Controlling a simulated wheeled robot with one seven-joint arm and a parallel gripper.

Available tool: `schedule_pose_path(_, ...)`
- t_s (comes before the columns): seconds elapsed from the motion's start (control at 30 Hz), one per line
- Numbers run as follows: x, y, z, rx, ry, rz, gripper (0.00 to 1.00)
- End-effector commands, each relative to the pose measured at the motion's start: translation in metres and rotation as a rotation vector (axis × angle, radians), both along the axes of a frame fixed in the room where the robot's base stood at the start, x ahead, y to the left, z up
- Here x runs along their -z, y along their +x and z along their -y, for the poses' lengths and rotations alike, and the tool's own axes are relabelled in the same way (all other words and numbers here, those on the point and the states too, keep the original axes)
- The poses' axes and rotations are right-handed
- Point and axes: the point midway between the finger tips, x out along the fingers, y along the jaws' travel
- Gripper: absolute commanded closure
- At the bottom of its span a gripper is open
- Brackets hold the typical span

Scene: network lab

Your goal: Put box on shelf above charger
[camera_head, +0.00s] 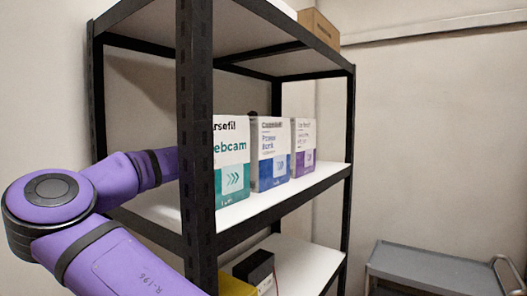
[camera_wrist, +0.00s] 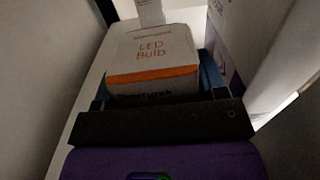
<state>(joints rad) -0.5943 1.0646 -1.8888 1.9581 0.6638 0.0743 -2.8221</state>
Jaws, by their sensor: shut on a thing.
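My gripper (camera_wrist: 157,98) is shut on a white and orange box marked "LED Bulb" (camera_wrist: 150,50), seen in the wrist view. The box sits between the fingers over the white board of the middle shelf (camera_wrist: 92,80); I cannot tell whether it touches the board. In the head view my arm reaches in behind the front post, and my gripper and the held box are hidden there. The middle shelf (camera_head: 262,200) also shows in the head view. I cannot make out a charger by its label.
On the middle shelf stand a teal webcam box (camera_head: 231,160), a blue power bank box (camera_head: 270,155) and a purple box (camera_head: 303,147). The black front post (camera_head: 197,150) is close to my arm. Black (camera_head: 255,268) and yellow (camera_head: 237,287) items sit below. A grey cart (camera_head: 430,265) stands right.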

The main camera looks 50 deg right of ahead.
Motion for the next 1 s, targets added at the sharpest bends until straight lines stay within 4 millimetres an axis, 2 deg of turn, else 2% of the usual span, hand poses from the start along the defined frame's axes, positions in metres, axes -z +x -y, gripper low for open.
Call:
schedule_pose_path(0.13, 0.0116, -0.0008, 0.0001, 0.001, -0.002, 0.001, 0.58)
schedule_pose_path(0.47, 0.0139, -0.0005, 0.0, 0.001, -0.001, 0.0, 0.58)
schedule_pose_path(0.5, 0.0146, -0.0005, 0.0, 0.001, -0.001, -0.001, 0.32)
schedule_pose_path(0.6, 0.0143, -0.0005, 0.0, 0.001, -0.001, -0.001, 0.09)
schedule_pose_path(1.0, 0.012, -0.0001, -0.0045, -0.001, -0.001, 0.0, 0.09)
